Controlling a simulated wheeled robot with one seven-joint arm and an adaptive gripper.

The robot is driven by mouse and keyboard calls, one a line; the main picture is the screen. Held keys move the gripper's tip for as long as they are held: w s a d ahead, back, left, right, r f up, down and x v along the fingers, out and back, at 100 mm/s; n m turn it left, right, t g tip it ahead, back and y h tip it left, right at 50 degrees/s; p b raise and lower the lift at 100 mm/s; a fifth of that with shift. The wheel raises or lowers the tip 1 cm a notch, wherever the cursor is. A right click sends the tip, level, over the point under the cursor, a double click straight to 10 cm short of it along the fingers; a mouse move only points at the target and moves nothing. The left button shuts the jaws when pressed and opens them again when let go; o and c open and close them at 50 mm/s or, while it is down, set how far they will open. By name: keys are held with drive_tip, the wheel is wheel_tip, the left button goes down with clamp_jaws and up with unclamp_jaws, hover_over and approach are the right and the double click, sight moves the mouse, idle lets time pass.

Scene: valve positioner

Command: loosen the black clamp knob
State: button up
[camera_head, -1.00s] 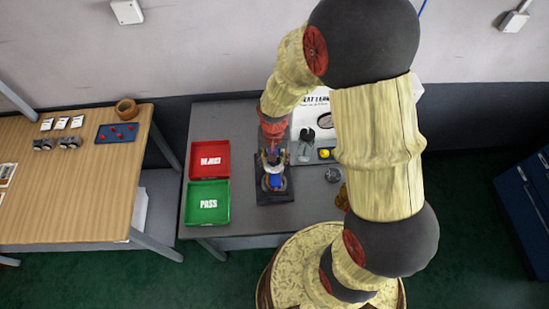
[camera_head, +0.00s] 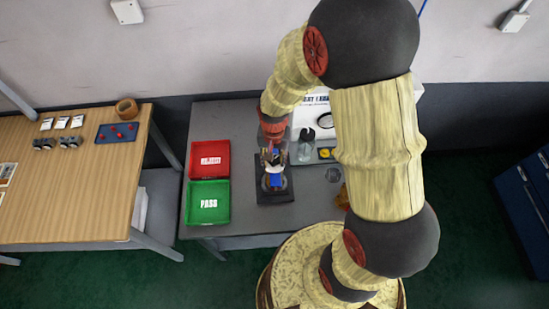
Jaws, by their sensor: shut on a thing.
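The valve positioner assembly (camera_head: 274,182), with a blue part and a round pale part, stands on a dark base plate (camera_head: 276,198) on the grey table. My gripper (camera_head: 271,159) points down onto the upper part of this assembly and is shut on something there. The black clamp knob cannot be made out; the gripper and its wrist cover that spot, and the details are too small to tell.
A red REJECT tray (camera_head: 210,159) and a green PASS tray (camera_head: 208,203) lie left of the assembly. A clear bottle with a black top (camera_head: 306,144) and a tray with yellow items (camera_head: 325,153) stand to the right. A wooden table (camera_head: 75,200) is at the far left.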

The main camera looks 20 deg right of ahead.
clamp_jaws()
